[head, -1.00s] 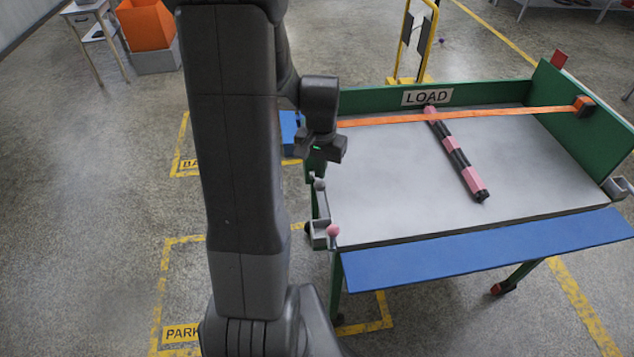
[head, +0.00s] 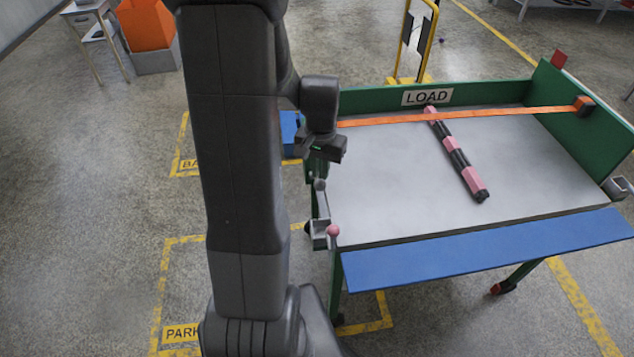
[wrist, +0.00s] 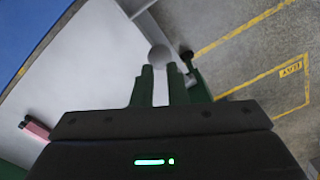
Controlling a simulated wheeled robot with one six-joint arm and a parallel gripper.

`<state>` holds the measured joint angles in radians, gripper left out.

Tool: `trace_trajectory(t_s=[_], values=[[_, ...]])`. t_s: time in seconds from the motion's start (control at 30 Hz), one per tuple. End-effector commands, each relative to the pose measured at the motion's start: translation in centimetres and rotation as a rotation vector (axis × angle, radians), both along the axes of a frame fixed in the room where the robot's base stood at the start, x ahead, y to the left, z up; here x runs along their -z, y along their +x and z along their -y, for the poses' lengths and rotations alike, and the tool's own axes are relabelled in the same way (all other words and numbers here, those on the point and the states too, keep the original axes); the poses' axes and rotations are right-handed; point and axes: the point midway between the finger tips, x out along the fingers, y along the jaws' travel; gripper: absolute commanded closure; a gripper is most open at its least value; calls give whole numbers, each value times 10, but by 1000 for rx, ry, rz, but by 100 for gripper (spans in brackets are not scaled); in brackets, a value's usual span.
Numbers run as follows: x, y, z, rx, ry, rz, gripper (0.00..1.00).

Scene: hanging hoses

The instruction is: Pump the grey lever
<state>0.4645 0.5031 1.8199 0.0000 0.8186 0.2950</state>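The grey lever, with a round grey knob (head: 320,184), stands at the left edge of the cart table in the head view. In the wrist view the grey knob (wrist: 160,56) lies just beyond my fingertips, centred on the gap between them. My gripper (head: 314,171) hangs over the lever, pointing down. In the wrist view my gripper (wrist: 161,70) shows two green fingers apart, with a pale strip between them. I cannot tell whether the fingers touch the knob. My fingers partly hide the lever's shaft.
A lever with a pink knob (head: 333,230) stands close by at the table's front left corner. A pink and black bar (head: 461,160) lies on the table (head: 385,175) under an orange strap (head: 480,112). A blue flap (head: 490,250) runs along the front edge.

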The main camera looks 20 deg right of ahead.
Motion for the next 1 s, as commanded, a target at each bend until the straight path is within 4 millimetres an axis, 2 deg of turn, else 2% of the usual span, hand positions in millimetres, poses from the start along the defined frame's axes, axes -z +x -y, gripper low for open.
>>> trace_trajectory(t_s=[0.83,1.0], values=[[20,0,0,0,0,0,87],[30,-4,-1,1,1,-1,87]])
